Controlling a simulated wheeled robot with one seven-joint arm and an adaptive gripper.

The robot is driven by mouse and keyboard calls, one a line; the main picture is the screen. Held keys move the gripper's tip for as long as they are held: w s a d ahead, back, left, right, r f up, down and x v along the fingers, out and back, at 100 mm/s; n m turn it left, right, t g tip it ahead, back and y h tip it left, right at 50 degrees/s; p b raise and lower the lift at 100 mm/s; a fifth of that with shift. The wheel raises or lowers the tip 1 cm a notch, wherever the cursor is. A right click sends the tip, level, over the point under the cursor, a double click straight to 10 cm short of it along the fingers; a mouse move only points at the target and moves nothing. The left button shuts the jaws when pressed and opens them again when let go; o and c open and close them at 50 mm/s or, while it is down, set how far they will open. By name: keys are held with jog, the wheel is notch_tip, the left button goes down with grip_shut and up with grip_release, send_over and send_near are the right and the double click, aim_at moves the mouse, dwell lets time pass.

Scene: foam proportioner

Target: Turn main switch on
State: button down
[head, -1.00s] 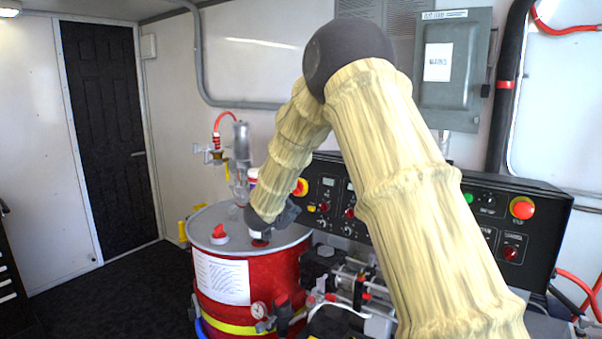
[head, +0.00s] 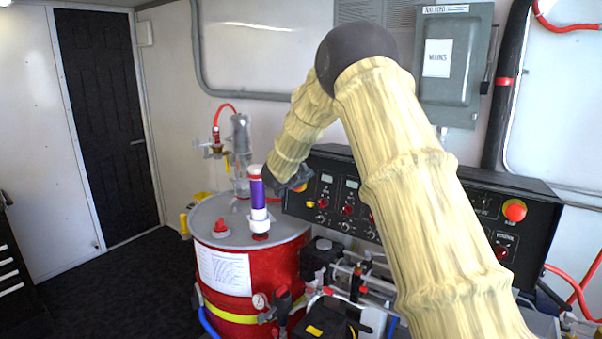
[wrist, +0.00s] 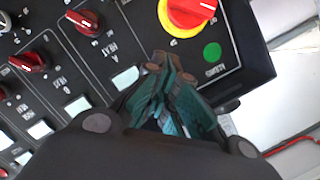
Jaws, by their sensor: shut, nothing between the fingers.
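A large red rotary knob on a yellow ring (wrist: 180,20) sits at the end of the black control panel (wrist: 140,22) in the wrist view. In the head view my gripper (head: 297,181) is in front of the panel's left end and partly covers this knob. The wrist view shows my gripper (wrist: 172,72) shut and empty, its fingertips just below the knob in the picture. I cannot tell whether they touch the panel. A grey wall box labelled MAINS (head: 455,65) hangs above the panel, with a dark lever (head: 487,75) on its right side.
A red drum (head: 228,300) with a grey lid stands left of the panel; a purple and white cylinder (head: 257,200) stands upright on it. Pumps and hoses (head: 345,285) fill the space before the panel. Smaller red knobs (wrist: 88,21) line the panel.

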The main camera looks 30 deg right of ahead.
jog(key=shift+w+d+f+p, duration=0.25)
jog(key=shift+w+f+p, duration=0.15)
jog(key=shift+w+f, duration=0.2)
jog(key=shift+w+d+f+p, duration=0.2)
jog(key=shift+w+f+p, duration=0.25)
jog(key=shift+w, duration=0.2)
jog(key=shift+w+a+f+p, duration=0.4)
jog(key=shift+w+f, duration=0.1)
jog(key=shift+f, duration=0.25)
jog(key=shift+a+f+b, duration=0.15)
jog(key=shift+f+b, duration=0.05)
jog(key=shift+b, duration=0.45)
jog(key=shift+m+b, duration=0.3)
